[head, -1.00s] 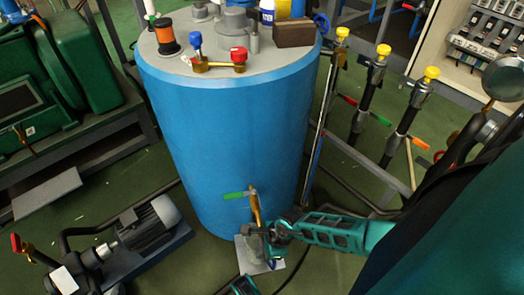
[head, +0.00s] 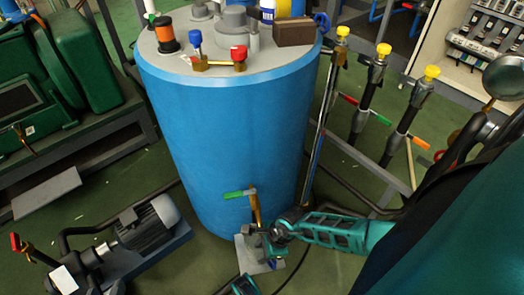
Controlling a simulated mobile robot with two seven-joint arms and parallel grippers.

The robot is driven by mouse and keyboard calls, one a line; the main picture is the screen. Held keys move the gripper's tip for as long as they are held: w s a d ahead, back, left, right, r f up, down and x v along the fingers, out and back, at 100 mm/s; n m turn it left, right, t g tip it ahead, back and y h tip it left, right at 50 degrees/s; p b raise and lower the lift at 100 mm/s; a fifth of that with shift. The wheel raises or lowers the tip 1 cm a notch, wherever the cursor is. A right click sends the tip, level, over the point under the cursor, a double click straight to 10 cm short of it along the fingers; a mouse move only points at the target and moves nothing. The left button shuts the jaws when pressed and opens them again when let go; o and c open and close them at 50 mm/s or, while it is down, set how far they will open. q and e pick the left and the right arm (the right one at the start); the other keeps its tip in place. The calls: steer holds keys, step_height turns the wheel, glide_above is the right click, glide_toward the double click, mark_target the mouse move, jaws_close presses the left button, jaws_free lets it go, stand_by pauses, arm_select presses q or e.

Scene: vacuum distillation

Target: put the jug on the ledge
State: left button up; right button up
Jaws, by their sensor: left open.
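A blue tank (head: 225,135) stands in the middle of the head view, with a green-handled brass tap (head: 252,197) low on its front. A flat grey plate (head: 245,257) juts out below the tap; it may be the ledge. I cannot pick out the jug for certain; a small greyish shape by the tap is mostly hidden. My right gripper (head: 275,238), on the teal arm link from the right, is close beside the tap and plate; its jaws are unclear. A teal part of my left gripper (head: 245,286) shows at the bottom edge, mostly cut off, open.
A valve manifold (head: 218,62), an orange spool (head: 166,38) and a brown block (head: 294,32) sit on the tank top. Pipes with yellow caps (head: 383,50) stand at right. A motor pump (head: 148,225) is at lower left. Green floor (head: 110,185) shows between them.

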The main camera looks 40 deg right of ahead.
steer(key=p+v, duration=0.3)
steer(key=v, duration=0.3)
arm_select(q)
steer(key=r+p, duration=0.1)
steer(key=a+r+p, duration=0.1)
steer(key=s+r, duration=0.1)
steer(key=shift+a+r+p, duration=0.25)
steer(key=shift+a+p, duration=0.05)
steer(key=shift+p, duration=0.1)
arm_select(e)
steer(key=v, duration=0.5)
steer(key=shift+d+r, duration=0.1)
steer(key=shift+r, duration=0.1)
arm_select(q)
steer(key=shift+w, duration=0.1)
steer(key=shift+r, duration=0.1)
